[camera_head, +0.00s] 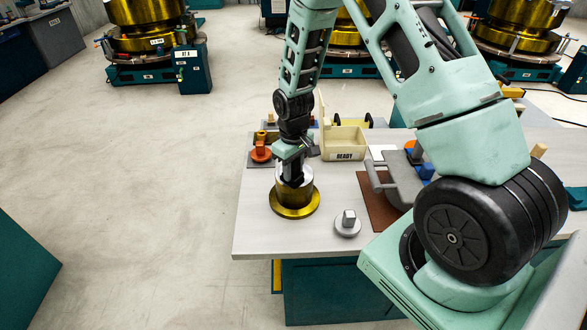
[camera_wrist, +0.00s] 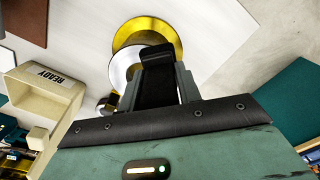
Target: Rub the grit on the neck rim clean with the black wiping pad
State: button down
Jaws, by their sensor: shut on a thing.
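The brass neck piece (camera_head: 296,203) stands on the near left part of the table, a wide gold flange with a pale silver rim on top. In the wrist view its gold flange (camera_wrist: 168,28) and silver rim (camera_wrist: 122,66) show beyond my fingers. My gripper (camera_head: 293,172) points down over the neck, overlapping its top in the head view. In the wrist view my gripper (camera_wrist: 158,88) is shut on the black wiping pad (camera_wrist: 156,54), which covers part of the rim. I cannot tell whether the pad touches it. No grit can be made out.
A cream bin marked READY (camera_head: 344,146) stands behind and right of the neck. An orange-topped part (camera_head: 261,152) is behind left. A silver knobbed disc (camera_head: 347,225) sits at front right, near a brown mat (camera_head: 379,205). The table's front left corner is bare.

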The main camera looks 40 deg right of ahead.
jog(key=shift+r, duration=0.2)
jog(key=shift+r+p, duration=1.9)
jog(key=shift+r, duration=0.65)
jog(key=shift+f, duration=0.1)
